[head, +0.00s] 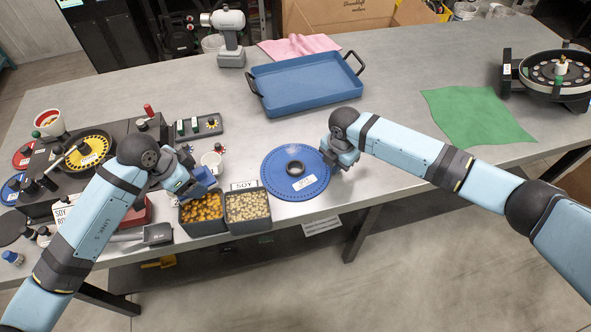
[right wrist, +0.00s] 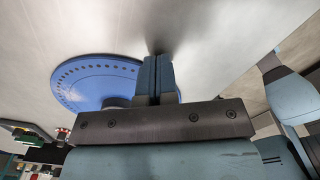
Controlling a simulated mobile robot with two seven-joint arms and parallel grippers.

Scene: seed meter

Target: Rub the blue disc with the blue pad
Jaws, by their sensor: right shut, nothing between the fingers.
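The blue disc (head: 277,175) lies flat on the grey table near its front edge, with a ring of small holes, a dark hub and a white label. It also shows in the right wrist view (right wrist: 85,85), partly behind my right gripper. My right gripper (head: 333,168) is shut and empty, low beside the disc's right rim; its closed fingers show in the right wrist view (right wrist: 157,78). My left gripper (head: 196,184) is above the seed bins, left of the disc. A darker blue piece (head: 205,178) shows at its fingers; I cannot tell whether it is the blue pad or gripped.
Two bins of orange (head: 201,208) and pale seeds (head: 248,206) stand just left of the disc. A blue tray (head: 305,84) lies behind it. A seed meter (head: 85,155) is at left, a green cloth (head: 477,115) at right.

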